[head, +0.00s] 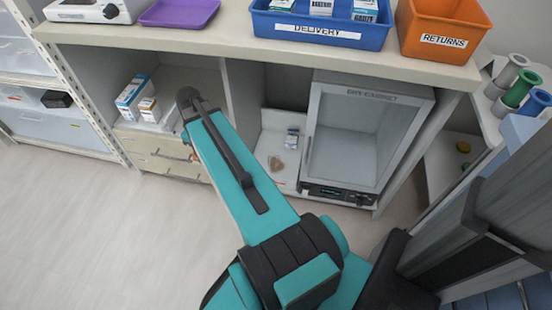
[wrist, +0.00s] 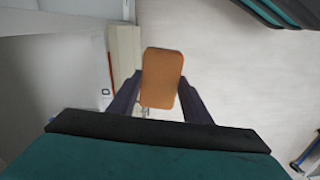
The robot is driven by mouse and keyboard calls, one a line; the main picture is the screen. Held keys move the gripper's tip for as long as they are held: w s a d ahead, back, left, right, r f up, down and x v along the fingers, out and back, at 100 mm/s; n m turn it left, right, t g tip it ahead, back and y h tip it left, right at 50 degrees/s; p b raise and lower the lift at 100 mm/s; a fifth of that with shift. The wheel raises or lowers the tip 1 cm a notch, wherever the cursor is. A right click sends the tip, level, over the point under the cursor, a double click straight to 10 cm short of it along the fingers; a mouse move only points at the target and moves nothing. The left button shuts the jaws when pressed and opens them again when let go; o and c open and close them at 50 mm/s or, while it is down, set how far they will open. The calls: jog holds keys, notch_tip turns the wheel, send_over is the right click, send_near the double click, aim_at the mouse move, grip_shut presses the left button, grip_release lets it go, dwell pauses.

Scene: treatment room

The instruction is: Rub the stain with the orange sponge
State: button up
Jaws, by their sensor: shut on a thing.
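The orange sponge (wrist: 162,78) is between the two fingers of my gripper (wrist: 160,84) in the wrist view. The gripper is shut on it, and pale floor shows beyond it. In the head view the gripper is mostly hidden behind my arm, near the drawers under the counter. A brownish patch (head: 276,163), which looks like the stain, lies on the white low shelf (head: 268,146) in the open bay under the counter. My gripper is to the left of this bay, apart from the patch.
A small box (head: 291,138) stands beside the patch. The dry cabinet (head: 362,135) bounds the bay on the right, and an upright panel (head: 241,95) on the left. The counter (head: 225,42) overhangs it, with a blue delivery bin (head: 270,25) and orange returns bin (head: 415,42). Floor (head: 80,220) at left is clear.

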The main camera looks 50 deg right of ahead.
jog(key=s+f+m, duration=0.2)
jog(key=s+f, duration=0.4)
jog(key=s+d+f+m+b, duration=0.2)
jog(key=d+f, duration=0.4)
jog(key=d, duration=0.5)
jog(key=s+d+f+m+b, duration=0.3)
jog(key=s+d+f, duration=0.3)
jog(key=d, duration=0.5)
jog(key=shift+s+d+f+m+b, duration=0.3)
jog(key=shift+s+d+b, duration=0.15)
jog(key=shift+b, duration=0.4)
jog(key=shift+f, duration=0.1)
